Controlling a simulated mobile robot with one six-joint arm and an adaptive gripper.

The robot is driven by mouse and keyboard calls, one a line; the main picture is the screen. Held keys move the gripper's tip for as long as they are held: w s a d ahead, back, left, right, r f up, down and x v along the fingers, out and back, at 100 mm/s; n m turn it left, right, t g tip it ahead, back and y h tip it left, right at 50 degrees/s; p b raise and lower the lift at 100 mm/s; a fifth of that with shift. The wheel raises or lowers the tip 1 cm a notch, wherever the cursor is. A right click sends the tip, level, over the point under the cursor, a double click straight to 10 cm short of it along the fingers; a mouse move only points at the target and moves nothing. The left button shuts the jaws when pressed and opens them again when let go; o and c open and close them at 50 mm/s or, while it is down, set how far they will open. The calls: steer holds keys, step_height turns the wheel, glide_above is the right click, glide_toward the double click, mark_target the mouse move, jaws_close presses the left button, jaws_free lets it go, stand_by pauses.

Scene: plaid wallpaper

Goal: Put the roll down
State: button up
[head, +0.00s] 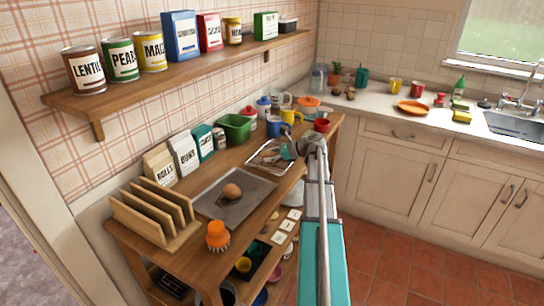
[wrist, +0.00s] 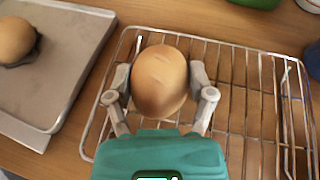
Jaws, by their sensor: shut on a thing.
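A round brown roll (wrist: 160,82) is between the two fingers of my gripper (wrist: 160,76) in the wrist view, shut on it from both sides. The roll is over the left part of a wire cooling rack (wrist: 250,92); I cannot tell whether it touches the wires. In the head view my gripper (head: 288,151) is at the rack (head: 262,164), and the held roll is not clearly visible. A second roll (head: 232,190) sits on a grey baking tray (head: 212,207), with something dark beneath it. That roll (wrist: 16,40) is also at the wrist view's left edge.
The tray is close left of the rack. A wooden slotted rack (head: 150,222) and an orange brush (head: 217,236) stand at the table's near end. Packets, a green tub (head: 235,128), jars and mugs line the back. The rack's right part is empty.

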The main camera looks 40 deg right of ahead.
steer(key=shift+f, duration=0.15)
steer(key=o, duration=1.1)
steer(key=shift+r, duration=0.25)
steer(key=p+v, duration=0.4)
steer(key=v, duration=0.6)
steer(key=shift+s+d+r, duration=0.15)
steer(key=shift+s, duration=0.05)
steer(key=shift+s+d+r+p, duration=0.2)
steer(key=shift+s+d+p, duration=0.15)
steer(key=shift+s, duration=0.25)
